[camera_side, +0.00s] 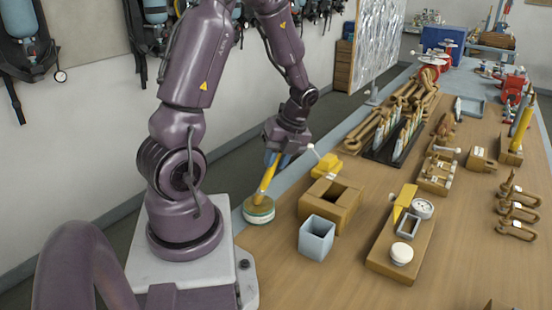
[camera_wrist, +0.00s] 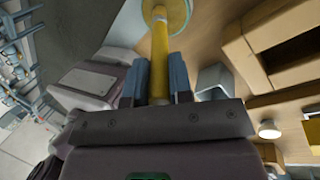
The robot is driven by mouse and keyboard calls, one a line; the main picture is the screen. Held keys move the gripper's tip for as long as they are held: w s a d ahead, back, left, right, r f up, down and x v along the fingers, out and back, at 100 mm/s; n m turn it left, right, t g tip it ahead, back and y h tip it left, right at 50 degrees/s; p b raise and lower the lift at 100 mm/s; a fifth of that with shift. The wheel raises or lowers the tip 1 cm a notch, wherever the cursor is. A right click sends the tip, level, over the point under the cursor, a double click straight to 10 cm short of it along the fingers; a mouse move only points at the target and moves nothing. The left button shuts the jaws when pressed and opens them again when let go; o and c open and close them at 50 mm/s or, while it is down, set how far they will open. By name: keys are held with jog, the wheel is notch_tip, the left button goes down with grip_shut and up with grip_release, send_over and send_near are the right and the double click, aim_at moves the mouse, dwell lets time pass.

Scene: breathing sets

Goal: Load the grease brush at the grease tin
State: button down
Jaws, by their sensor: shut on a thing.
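My gripper (camera_side: 275,160) is shut on the yellow handle of the grease brush (camera_side: 266,178), just above the grease tin (camera_side: 259,212). The tin is round, with a tan top and a pale green and white side, near the table's left edge beside my base. The brush slants down and its lower end meets the tin's top; I cannot tell how deep it goes. In the wrist view the brush (camera_wrist: 160,62) runs up between the blue fingers of my gripper (camera_wrist: 160,78) to the round tin (camera_wrist: 166,14). The bristles are hidden.
An open wooden box (camera_side: 331,203) and a pale blue square cup (camera_side: 316,238) stand right of the tin. A yellow block (camera_side: 326,166) lies behind the box. A wooden board (camera_side: 400,240) holds a gauge and a white round piece. Bare table lies at the front right.

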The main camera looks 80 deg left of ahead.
jog(key=shift+r, duration=3.5)
